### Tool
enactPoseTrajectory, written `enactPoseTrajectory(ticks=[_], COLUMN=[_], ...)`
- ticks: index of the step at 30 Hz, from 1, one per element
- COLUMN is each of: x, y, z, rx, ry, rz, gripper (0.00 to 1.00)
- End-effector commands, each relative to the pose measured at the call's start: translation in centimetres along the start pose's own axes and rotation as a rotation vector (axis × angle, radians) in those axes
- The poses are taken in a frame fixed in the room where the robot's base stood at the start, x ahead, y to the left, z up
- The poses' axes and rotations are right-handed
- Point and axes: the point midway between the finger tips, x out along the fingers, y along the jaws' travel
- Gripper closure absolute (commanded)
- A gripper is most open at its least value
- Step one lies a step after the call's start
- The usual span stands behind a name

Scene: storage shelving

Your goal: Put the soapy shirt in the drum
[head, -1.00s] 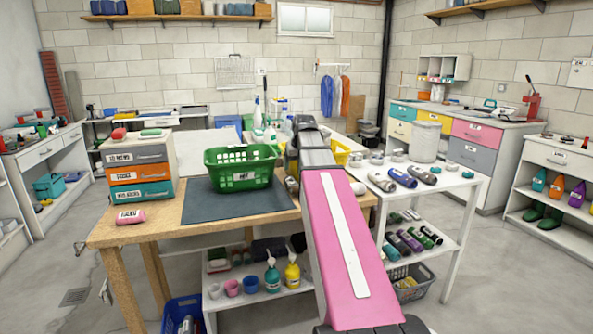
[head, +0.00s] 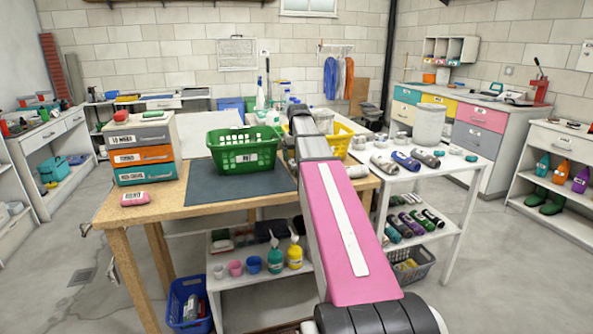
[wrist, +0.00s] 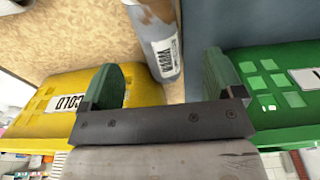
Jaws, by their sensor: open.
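I cannot make out a soapy shirt in either view. Nothing shows clearly as a drum; a pale grey, round, bucket-like container (head: 428,126) stands on the white table at right. My gripper (wrist: 162,80) is open in the wrist view, its two green-padded fingers apart. A grey cylinder with a white label (wrist: 163,50) lies beyond and between the fingers, not gripped. A yellow basket labelled COLD (wrist: 60,103) is left of the fingers, a green basket (wrist: 270,90) right. In the head view my arm hides the fingers.
The green basket labelled HOT (head: 235,160) sits on a dark mat on the wooden bench, with the yellow basket (head: 340,138) behind my arm. Several dark cylinders (head: 405,160) lie on the white table.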

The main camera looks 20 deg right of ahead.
Motion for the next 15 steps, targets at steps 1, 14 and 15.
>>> enactPoseTrajectory(ticks=[1, 14, 15], x=[0.2, 4.7, 5.0], y=[0.0, 0.2, 0.2], z=[0.0, -0.2, -0.2], rx=[0.000, 0.000, 0.000], ry=[0.000, -0.001, 0.000], rz=[0.000, 0.000, 0.000], gripper=[0.13, 0.13, 0.13])
